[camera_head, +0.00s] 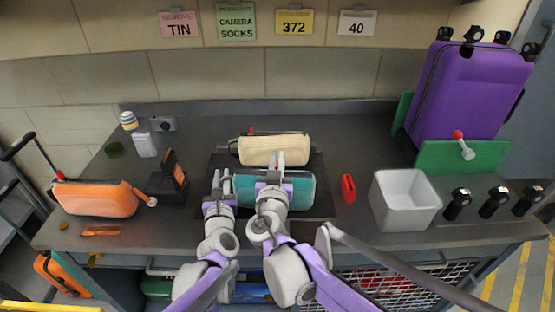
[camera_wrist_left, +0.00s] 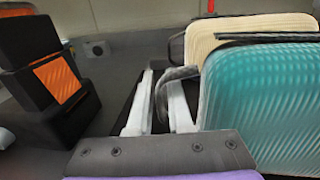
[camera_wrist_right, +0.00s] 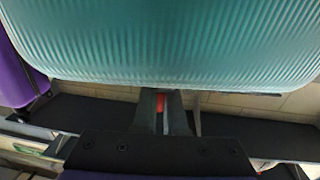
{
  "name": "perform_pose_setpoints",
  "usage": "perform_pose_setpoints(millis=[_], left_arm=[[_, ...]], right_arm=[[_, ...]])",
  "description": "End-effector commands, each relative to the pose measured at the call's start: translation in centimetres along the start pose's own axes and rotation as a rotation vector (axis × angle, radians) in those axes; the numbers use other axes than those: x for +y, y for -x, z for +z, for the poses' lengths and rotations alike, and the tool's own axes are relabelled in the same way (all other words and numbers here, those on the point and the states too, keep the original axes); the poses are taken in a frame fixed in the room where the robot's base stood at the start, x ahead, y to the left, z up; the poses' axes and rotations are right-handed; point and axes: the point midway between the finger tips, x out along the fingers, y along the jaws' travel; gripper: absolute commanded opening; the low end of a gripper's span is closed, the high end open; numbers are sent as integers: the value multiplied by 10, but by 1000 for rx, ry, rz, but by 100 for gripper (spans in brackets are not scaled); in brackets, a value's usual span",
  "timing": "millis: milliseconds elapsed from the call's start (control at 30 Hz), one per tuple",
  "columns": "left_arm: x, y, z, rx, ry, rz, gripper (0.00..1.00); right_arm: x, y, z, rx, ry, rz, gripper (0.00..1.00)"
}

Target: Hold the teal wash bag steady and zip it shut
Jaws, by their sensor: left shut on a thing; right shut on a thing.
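The teal wash bag (camera_head: 300,187) lies on a dark mat (camera_head: 322,205) in the middle of the counter; it also shows in the left wrist view (camera_wrist_left: 262,105) and fills the top of the right wrist view (camera_wrist_right: 170,40). My left gripper (camera_head: 222,180) is at the bag's left end, shut on the dark end loop (camera_wrist_left: 176,76). My right gripper (camera_head: 277,160) is over the bag's far upper edge, left of its right end. It is shut on the zip pull, of which a small red part (camera_wrist_right: 160,101) shows between the fingers. The zip line itself is mostly hidden.
A cream bag (camera_head: 274,149) lies just behind the teal one. An orange bag (camera_head: 95,198) and black stand (camera_head: 168,180) are at the left. A red item (camera_head: 348,188), white bin (camera_head: 404,201) and purple suitcase (camera_head: 467,90) are at the right.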

Motion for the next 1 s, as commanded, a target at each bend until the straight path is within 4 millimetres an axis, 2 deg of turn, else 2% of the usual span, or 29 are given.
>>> perform_pose_setpoints(millis=[567,667,900,1000], left_arm=[[0,0,0,0,0,0,0],[0,0,0,0,0,0,0],[0,0,0,0,0,0,0],[0,0,0,0,0,0,0]], right_arm=[[2,0,0,0,0,0,0],[15,0,0,1,1,4,0],[67,0,0,2,2,5,0],[78,0,0,1,1,4,0]])
